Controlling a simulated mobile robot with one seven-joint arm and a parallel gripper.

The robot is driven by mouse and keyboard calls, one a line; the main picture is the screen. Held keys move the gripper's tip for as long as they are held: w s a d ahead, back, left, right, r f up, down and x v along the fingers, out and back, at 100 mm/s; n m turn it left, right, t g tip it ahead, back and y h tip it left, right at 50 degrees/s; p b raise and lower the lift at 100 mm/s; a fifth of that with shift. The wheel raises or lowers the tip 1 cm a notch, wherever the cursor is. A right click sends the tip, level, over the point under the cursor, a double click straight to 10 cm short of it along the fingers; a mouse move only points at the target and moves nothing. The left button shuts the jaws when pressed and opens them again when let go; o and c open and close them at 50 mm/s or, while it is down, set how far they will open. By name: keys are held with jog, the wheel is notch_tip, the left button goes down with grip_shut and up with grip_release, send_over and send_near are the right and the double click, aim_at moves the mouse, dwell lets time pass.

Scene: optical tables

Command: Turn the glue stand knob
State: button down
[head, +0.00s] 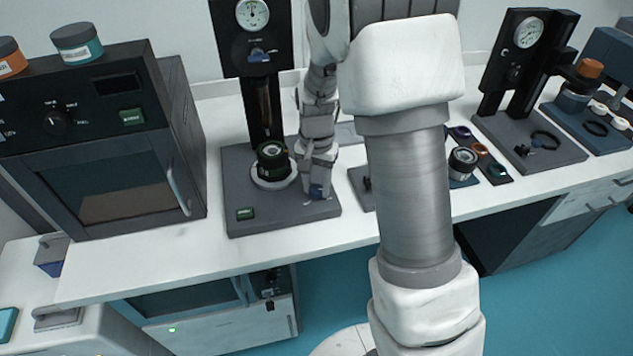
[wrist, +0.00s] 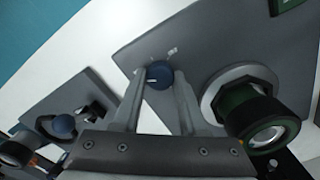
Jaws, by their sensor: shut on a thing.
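The glue stand (head: 240,195) is a dark grey base on the white table with a black column and a round dial gauge (head: 252,14) at its top. Its blue knob (head: 317,191) sits at the front right of the base. In the wrist view the blue knob (wrist: 159,75) lies between the two fingertips, with pale marks on the base beside it. My gripper (wrist: 158,80) is shut on the knob and also shows in the head view (head: 318,185), pointing down. A dark green cylinder (head: 272,158) stands on a pale ring to the knob's left; it also shows in the wrist view (wrist: 262,118).
A dark oven (head: 100,140) stands left of the stand, with jars on top. A second gauge stand (head: 530,150) is at the right. Small round parts (head: 463,160) lie between them. My arm hides part of the table's middle.

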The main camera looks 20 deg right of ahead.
aim_at(316, 189)
jog(key=shift+m, duration=0.6)
jog(key=shift+c, duration=2.2)
grip_release()
jog(key=shift+r, duration=0.1)
notch_tip(316, 189, up, 17)
jog(key=p, duration=0.2)
jog(key=shift+r, duration=0.15)
jog(key=s+r+n+t, duration=0.2)
jog(key=s+r+n, duration=0.1)
jog(key=s, duration=0.7)
jog(key=s+r+n+t, duration=0.3)
jog(key=s+r+n, duration=0.1)
jog(key=s, duration=0.6)
jog(key=shift+s+n+t+p, duration=0.3)
jog(key=shift+s+n+p, duration=0.05)
jog(key=shift+n, duration=0.25)
